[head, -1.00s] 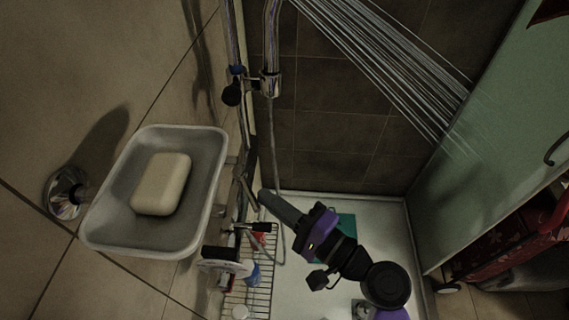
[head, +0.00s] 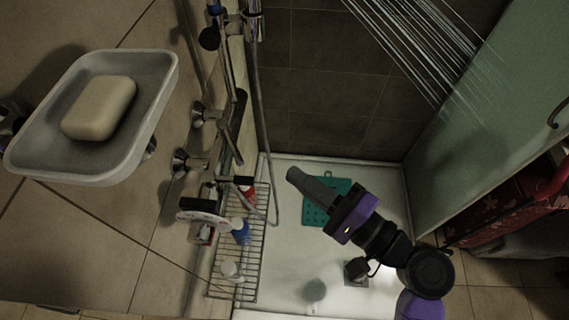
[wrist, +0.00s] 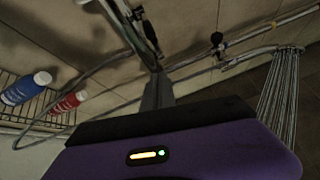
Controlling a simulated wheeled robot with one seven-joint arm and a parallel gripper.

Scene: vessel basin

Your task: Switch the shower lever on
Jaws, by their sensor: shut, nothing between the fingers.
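The shower mixer is on the tiled wall in the head view, with two round chrome wall fittings (head: 203,114). A slim dark bar (head: 238,116), which looks like the shower lever, stands out beside them; its exact setting is hard to read. In the wrist view a dark handle on the mixer (wrist: 148,32) shows just beyond my fingertips. Water streams (head: 415,50) fall from the shower head, also in the wrist view (wrist: 278,90). My gripper (head: 293,176) is shut and empty, right of the mixer and apart from it in the head view.
A soap dish (head: 160,75) with a bar of soap (head: 99,107) juts from the wall at left. A wire rack (head: 254,262) holds bottles, one blue (head: 240,232). A teal mat (head: 318,214) lies in the white tray. A glass panel (head: 480,150) stands at right.

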